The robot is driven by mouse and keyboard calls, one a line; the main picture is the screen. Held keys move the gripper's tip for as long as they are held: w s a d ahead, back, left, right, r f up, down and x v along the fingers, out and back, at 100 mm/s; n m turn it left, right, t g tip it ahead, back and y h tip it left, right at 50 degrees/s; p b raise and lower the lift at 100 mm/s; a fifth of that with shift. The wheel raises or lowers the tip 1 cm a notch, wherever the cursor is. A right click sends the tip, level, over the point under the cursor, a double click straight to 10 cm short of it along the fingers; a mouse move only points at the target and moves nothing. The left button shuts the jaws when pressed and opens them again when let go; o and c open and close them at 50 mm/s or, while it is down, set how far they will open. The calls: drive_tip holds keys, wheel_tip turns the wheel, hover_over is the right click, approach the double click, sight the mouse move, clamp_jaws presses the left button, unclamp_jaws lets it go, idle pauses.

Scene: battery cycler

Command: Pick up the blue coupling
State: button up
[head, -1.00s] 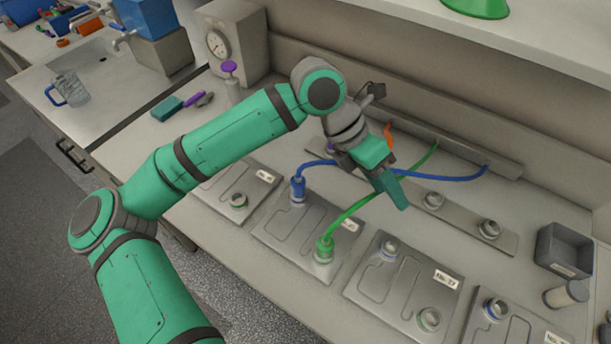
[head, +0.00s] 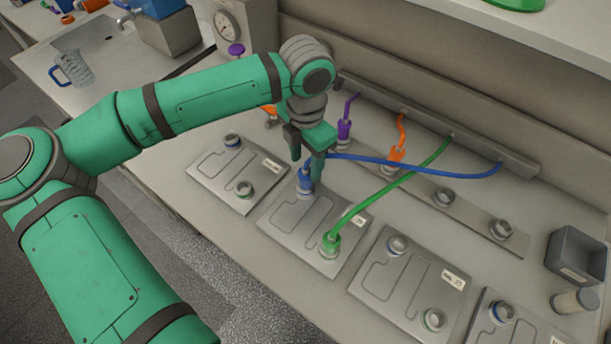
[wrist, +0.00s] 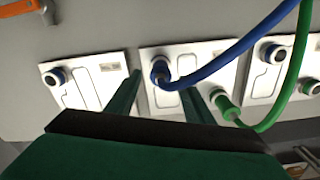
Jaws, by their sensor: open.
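The blue coupling (head: 305,180) sits upright on the blue-ringed port of the second plate from the left (head: 279,233). A blue hose runs from it to the rail at the back. In the wrist view the blue coupling (wrist: 160,72) shows between and beyond the fingertips. My gripper (head: 309,168) is open and points down at the coupling, with its fingers near the coupling's top. In the wrist view its green fingers (wrist: 158,88) lie on either side of the coupling. I cannot tell whether they touch it.
A green coupling (head: 331,244) with a green hose is on the same plate, close to my gripper. Purple (head: 345,130) and orange (head: 397,155) couplings stand behind on a strip. The blue and green hoses cross right of my gripper. A grey bin (head: 577,257) stands at right.

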sight(305, 176)
drive_tip(key=shift+s+a+f, duration=0.1)
drive_tip(key=shift+f, duration=1.3)
drive_tip(key=shift+s+a+f, duration=0.1)
drive_tip(key=shift+f, duration=1.3)
drive_tip(key=shift+w, duration=0.15)
drive_tip(key=c, duration=1.1)
